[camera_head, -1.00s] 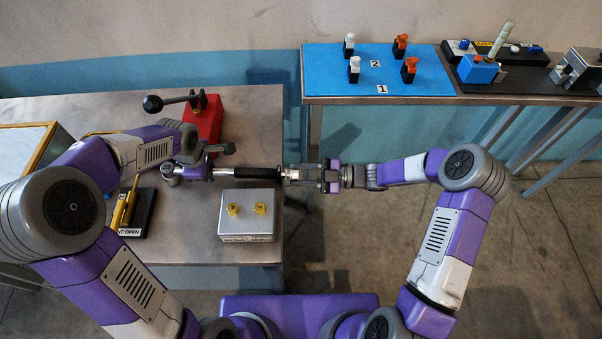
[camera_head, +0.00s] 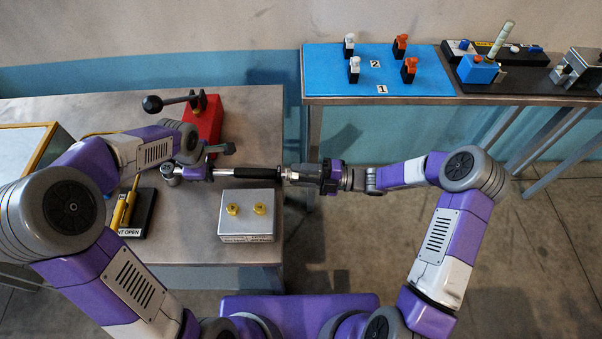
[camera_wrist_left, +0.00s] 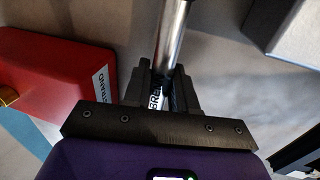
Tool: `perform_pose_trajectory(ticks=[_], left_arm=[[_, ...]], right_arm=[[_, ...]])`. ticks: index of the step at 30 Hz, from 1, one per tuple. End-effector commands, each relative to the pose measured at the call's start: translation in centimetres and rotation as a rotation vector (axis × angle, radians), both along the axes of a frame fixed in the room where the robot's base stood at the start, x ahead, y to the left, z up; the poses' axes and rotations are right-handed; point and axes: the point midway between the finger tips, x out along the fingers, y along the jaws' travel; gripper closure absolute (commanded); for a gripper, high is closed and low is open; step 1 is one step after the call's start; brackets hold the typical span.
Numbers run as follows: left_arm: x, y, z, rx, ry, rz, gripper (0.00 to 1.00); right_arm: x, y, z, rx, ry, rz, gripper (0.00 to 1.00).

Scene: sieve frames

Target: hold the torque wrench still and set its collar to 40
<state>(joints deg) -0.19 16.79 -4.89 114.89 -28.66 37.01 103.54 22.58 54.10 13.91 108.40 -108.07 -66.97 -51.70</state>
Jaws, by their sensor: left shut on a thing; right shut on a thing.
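The torque wrench (camera_head: 226,172) lies level across the right part of the left table, with a steel shaft and a black grip. My left gripper (camera_head: 206,171) is shut on the shaft near the head end. The left wrist view also shows the steel shaft (camera_wrist_left: 172,40) between the fingers of my left gripper (camera_wrist_left: 164,85), with partly hidden lettering below. My right gripper (camera_head: 296,175) is shut on the collar (camera_head: 289,175) at the right end of the wrench, past the table's edge. The scale and its setting are too small to read.
A red device with a black-knobbed lever (camera_head: 204,118) stands behind the wrench. A grey box with two yellow knobs (camera_head: 247,226) stands close in front. A blue mat (camera_head: 425,84) with several switches lies on the back right table.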

Motion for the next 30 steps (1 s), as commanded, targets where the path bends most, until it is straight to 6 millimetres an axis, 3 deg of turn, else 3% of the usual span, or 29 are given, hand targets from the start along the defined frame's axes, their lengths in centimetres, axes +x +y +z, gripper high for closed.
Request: perform_pose_trajectory(ticks=[15,16,20,30], left_arm=[[0.06,0.06,0.09,0.001,-0.003,0.001,1.0],[0.06,0.06,0.09,0.001,-0.003,0.0,1.0],[0.06,0.06,0.09,0.001,-0.003,0.0,1.0],[0.07,0.05,0.09,0.001,-0.003,0.0,1.0]], right_arm=[[-0.03,-0.02,-0.02,-0.001,-0.017,-0.001,0.96],[-0.03,-0.02,-0.02,-0.001,-0.017,-0.001,0.61],[-0.03,-0.02,-0.01,-0.001,-0.017,-0.001,0.41],[-0.01,-0.26,-0.03,-0.001,-0.017,-0.002,0.4]])
